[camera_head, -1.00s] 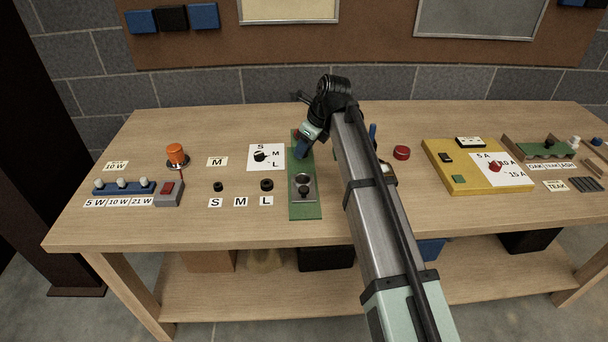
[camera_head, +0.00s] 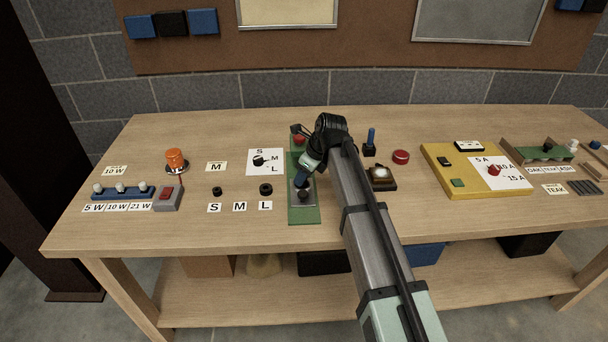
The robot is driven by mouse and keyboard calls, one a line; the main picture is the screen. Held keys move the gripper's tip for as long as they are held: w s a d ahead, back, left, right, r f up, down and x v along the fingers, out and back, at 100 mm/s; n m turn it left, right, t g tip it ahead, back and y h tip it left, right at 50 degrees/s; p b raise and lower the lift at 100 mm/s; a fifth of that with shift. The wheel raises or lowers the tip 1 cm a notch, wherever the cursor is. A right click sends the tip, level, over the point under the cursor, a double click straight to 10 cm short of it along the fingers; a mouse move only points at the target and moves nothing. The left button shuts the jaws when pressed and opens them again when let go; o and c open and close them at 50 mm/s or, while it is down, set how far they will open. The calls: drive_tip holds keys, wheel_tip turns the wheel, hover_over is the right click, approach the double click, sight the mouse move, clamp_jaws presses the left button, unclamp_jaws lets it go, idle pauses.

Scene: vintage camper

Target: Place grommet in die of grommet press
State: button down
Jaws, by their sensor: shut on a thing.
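The grommet press has a green base (camera_head: 304,215) with a grey metal die plate (camera_head: 312,199) near its front end and a dark round die part (camera_head: 303,195) on the plate. My gripper (camera_head: 302,182) points down over the back of the die plate, just behind the dark part. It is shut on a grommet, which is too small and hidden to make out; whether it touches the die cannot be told. A small black grommet (camera_head: 217,191) lies above the S label and a larger one (camera_head: 265,189) above the L label. The spot above the M label is empty.
A dial card (camera_head: 265,161) marked S, M, L and an M card (camera_head: 215,166) lie left of the press. A red button (camera_head: 299,140) is at the press's back. An orange lamp (camera_head: 176,160) stands left. A dark block with a light top (camera_head: 381,177) stands right of my arm.

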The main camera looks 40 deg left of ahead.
drive_tip(key=shift+f, duration=0.6)
drive_tip(key=c, duration=1)
unclamp_jaws()
drive_tip(key=shift+d+f, duration=0.1)
drive_tip(key=shift+o, duration=1.1)
drive_tip(key=shift+r, duration=0.55)
drive_tip(key=v, duration=1.2)
drive_tip(key=shift+r, duration=0.2)
drive_tip(key=shift+w, duration=0.15)
